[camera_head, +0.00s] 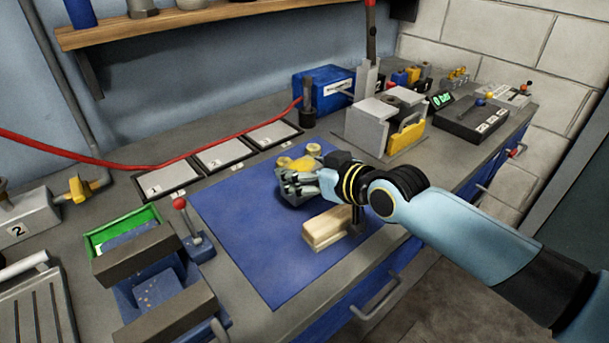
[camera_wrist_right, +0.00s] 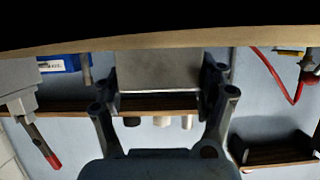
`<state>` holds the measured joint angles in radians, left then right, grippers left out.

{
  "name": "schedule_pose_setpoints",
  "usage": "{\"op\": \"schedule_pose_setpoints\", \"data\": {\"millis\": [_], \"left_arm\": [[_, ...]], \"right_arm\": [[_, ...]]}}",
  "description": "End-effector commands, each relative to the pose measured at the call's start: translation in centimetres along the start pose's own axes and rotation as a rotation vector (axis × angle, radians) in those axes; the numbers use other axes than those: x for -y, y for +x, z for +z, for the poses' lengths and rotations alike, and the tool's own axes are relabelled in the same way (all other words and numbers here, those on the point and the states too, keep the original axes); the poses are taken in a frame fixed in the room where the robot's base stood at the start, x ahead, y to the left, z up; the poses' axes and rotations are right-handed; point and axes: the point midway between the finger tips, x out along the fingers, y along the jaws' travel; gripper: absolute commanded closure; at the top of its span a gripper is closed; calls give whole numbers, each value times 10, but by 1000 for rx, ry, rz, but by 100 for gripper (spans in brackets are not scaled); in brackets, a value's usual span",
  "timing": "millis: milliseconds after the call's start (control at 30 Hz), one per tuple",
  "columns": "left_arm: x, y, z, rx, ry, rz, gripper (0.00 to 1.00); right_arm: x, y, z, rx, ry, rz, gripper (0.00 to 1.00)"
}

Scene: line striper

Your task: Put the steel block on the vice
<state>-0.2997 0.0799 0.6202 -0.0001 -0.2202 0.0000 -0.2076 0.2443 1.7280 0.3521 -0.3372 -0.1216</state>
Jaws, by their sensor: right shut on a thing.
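My right gripper (camera_head: 291,188) is above the blue mat, its arm reaching in from the right. In the right wrist view its two fingers (camera_wrist_right: 163,108) are closed on the sides of the grey steel block (camera_wrist_right: 158,72). In the head view the hand largely hides the block. The vice (camera_head: 157,325) is at the front left of the bench, with two dark jaws on a blue body and a gap between them. The gripper is to the right of the vice and apart from it. My left gripper is not in view.
A lever with a red knob (camera_head: 180,204) stands beside the vice. A green tray (camera_head: 110,232) sits behind it. A pale wooden block (camera_head: 325,230) and a yellow object (camera_head: 310,150) are near the hand. A red hose (camera_head: 140,168) runs behind numbered plates. The mat's left part is clear.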

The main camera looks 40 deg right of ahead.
Motion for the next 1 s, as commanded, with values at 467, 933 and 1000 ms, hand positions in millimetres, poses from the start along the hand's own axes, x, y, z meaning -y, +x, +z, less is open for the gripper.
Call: {"op": "schedule_pose_setpoints", "data": {"millis": [467, 933, 1000], "left_arm": [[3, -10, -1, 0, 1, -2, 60], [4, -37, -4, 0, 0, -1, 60], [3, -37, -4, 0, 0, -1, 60]], "right_arm": [[-54, -56, -50, 1, -13, 0, 86], [-99, -92, -70, -2, -3, -1, 86], [-100, -93, -70, -2, -1, -1, 86]]}}
